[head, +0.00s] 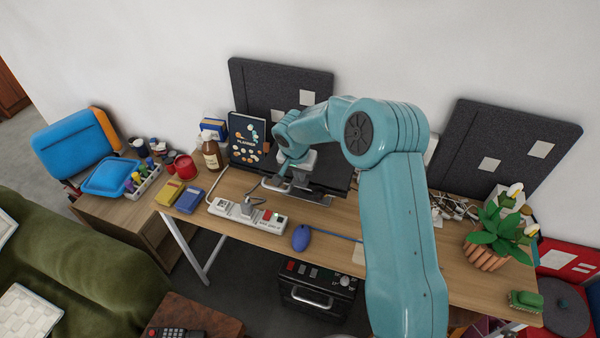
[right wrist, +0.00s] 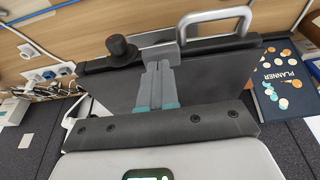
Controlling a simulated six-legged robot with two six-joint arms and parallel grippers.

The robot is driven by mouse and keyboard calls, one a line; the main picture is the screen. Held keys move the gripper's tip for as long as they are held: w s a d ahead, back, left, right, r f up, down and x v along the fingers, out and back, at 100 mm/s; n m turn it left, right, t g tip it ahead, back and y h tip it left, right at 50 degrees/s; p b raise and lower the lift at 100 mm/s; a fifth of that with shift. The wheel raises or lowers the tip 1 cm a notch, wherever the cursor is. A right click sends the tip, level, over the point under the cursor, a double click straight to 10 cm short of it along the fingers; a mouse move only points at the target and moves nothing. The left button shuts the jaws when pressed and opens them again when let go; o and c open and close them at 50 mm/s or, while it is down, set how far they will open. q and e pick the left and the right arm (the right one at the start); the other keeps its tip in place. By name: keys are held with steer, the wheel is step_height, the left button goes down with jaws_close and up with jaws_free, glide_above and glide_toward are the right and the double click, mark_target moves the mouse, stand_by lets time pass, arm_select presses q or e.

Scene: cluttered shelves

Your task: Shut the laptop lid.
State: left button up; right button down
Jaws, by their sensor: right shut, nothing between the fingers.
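The laptop is a dark slab (head: 334,176) on the desk, partly hidden behind my right arm in the head view. In the right wrist view a dark flat panel (right wrist: 215,80), which appears to be part of it, lies beneath my fingers. The lid's angle is hard to tell. My right gripper (head: 287,184) is over the laptop's left part, pointing down. Its fingers (right wrist: 158,72) are shut and empty, close to the panel; contact is unclear. A grey bar with a silver loop and black knob shows past the fingertips. My left gripper is not in view.
A planner (head: 249,139) and a brown bottle (head: 211,155) stand left of the laptop. A potted plant (head: 489,250) and tangled cables (head: 455,205) are right. Grey boards (head: 510,140) lean on the wall.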

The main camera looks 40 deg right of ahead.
stand_by(0.4)
step_height(320, 180, up, 3)
steer(key=shift+d+r+p, duration=0.1)
steer(key=shift+p, duration=0.55)
arm_select(q)
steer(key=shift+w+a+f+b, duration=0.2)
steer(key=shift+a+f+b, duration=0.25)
steer(key=shift+b, duration=0.65)
arm_select(e)
steer(key=v, duration=1.1)
steer(key=shift+a, duration=0.25)
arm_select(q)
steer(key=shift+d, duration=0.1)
arm_select(e)
steer(key=shift+s+f, duration=0.1)
steer(key=shift+f, duration=0.1)
